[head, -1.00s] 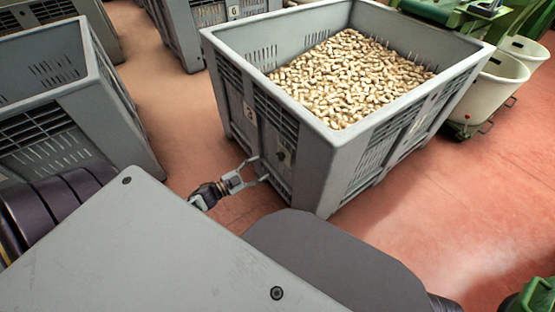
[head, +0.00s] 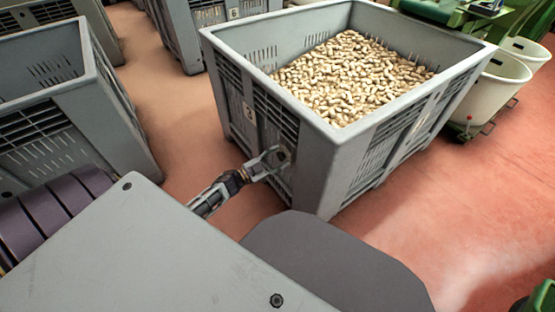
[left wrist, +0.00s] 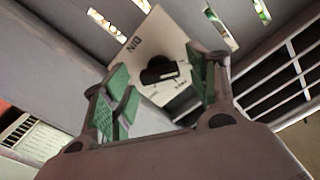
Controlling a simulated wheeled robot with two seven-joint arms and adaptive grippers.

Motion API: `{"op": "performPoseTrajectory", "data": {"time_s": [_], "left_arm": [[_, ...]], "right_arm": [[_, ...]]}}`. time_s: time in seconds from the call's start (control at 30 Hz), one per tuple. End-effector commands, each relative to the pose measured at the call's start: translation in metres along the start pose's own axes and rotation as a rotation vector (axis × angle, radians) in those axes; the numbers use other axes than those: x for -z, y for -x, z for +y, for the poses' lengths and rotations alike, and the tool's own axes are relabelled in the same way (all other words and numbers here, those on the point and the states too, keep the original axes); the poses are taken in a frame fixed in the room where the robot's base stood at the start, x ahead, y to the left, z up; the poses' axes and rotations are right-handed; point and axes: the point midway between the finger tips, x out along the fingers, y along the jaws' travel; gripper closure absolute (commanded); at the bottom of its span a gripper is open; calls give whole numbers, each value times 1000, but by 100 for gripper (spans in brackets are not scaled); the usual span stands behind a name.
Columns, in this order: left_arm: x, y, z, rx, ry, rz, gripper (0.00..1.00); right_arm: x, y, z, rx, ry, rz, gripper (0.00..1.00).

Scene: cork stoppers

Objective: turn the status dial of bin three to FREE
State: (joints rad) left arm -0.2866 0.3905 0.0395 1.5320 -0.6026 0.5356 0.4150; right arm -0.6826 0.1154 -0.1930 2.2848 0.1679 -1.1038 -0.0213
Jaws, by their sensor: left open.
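Bin three (head: 318,165) is a grey slatted crate full of cork stoppers (head: 350,75), with a "3" label (head: 249,113) on its left-facing side. The status dial (left wrist: 160,72) is a dark knob on a pale plate (left wrist: 150,45) in the left wrist view, its lettering tilted and partly hidden. In the head view the dial (head: 284,157) is a small dark spot at my gripper's tips. My left gripper (head: 277,158) is open, its green-padded fingers on either side of the dial in the left wrist view (left wrist: 165,88). I cannot tell if they touch it. My right gripper is not in view.
Another grey bin (head: 60,110) stands to the left, and a bin marked 6 (head: 210,20) stands behind. White tubs (head: 495,90) and green machinery (head: 450,12) are at the upper right. Red floor is clear to the right of bin three.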

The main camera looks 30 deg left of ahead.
Motion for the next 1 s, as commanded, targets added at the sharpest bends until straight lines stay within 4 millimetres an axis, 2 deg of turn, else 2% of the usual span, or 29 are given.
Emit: {"op": "performPoseTrajectory", "data": {"time_s": [0.37,0.7,1.0], "left_arm": [[0,-3,0,0,0,0,41],[0,-3,0,0,0,0,85],[0,-2,0,0,-17,0,87]], "right_arm": [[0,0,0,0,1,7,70],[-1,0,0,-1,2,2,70],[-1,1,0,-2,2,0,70]]}}
